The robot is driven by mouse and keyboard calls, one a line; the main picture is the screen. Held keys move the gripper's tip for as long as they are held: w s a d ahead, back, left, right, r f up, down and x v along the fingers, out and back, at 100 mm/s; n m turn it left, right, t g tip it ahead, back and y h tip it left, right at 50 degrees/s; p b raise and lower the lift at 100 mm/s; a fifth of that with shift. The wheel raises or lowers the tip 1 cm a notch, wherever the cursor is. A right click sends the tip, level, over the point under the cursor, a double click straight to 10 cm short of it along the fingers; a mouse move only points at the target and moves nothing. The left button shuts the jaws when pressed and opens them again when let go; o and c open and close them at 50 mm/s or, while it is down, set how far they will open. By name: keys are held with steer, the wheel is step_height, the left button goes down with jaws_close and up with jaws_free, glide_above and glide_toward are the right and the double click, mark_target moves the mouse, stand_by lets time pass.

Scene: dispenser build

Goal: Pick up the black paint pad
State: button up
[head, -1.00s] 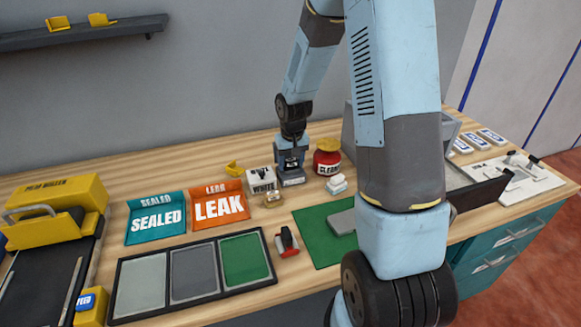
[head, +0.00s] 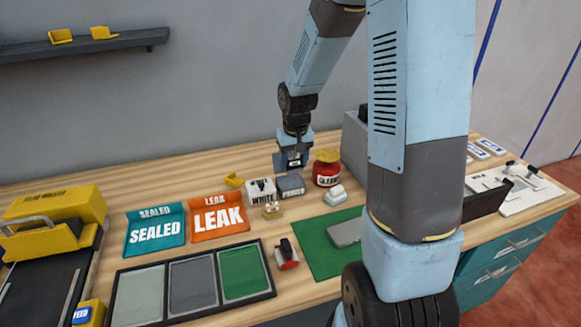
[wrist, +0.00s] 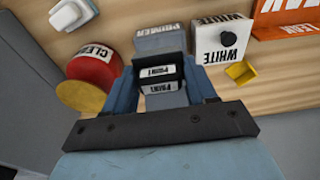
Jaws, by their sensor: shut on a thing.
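My gripper (head: 293,160) is shut on the black paint pad (wrist: 158,70), a dark block with a white label. The pad shows between the fingers in the wrist view; in the head view the fingers mostly hide it. My gripper holds it up, just above and behind the grey-blue primer box (head: 291,186). The primer box also shows in the wrist view (wrist: 160,38), beyond the pad.
The white paint box (head: 262,191) with a black knob stands left of the primer box. The red cleaner jar (head: 326,172) stands close on the right. A yellow piece (head: 234,180) lies left. The wall is behind; a green mat (head: 315,248) lies in front.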

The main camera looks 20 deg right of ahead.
steer(key=s+r, duration=0.6)
steer(key=s, duration=0.4)
steer(key=shift+s, duration=0.4)
steer(key=o, duration=0.6)
steer(key=shift+c, duration=0.2)
steer(key=c, duration=0.4)
